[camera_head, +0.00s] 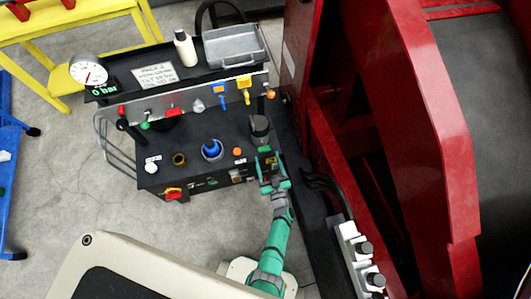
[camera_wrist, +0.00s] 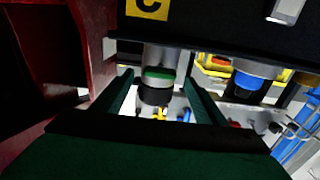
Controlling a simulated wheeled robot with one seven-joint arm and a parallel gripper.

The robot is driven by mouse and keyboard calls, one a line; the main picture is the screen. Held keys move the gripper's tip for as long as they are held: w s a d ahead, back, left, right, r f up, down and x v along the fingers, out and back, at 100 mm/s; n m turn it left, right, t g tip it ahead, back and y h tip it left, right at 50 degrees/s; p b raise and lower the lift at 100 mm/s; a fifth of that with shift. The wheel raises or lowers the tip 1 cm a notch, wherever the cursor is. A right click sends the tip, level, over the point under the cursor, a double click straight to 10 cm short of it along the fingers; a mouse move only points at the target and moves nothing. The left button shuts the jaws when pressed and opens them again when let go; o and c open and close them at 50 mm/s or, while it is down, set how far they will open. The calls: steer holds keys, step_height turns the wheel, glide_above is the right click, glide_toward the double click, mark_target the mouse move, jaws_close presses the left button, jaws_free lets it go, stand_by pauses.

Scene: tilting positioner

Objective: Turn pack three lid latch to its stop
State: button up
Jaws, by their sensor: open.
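My gripper (camera_head: 269,165) is at the right front corner of a black cart, close to a dark upright cylinder with a green base (camera_head: 260,130). In the wrist view my gripper (camera_wrist: 158,82) is open, with its two dark green fingers apart. A grey and black cylinder with a green band (camera_wrist: 157,78) shows between the fingers; I cannot tell whether they touch it. I cannot pick out the lid latch with certainty in either view.
The cart top (camera_head: 195,168) carries a blue knob (camera_head: 212,148), a brass ring (camera_head: 179,159) and a white knob (camera_head: 151,168). A gauge (camera_head: 88,72), bottle (camera_head: 186,48) and grey tray (camera_head: 235,45) are on the shelf. A red frame (camera_head: 430,120) stands close on the right.

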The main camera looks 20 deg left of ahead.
mark_target(264, 149)
steer(key=shift+x, duration=1.85)
steer(key=shift+c, duration=0.3)
steer(key=c, duration=1)
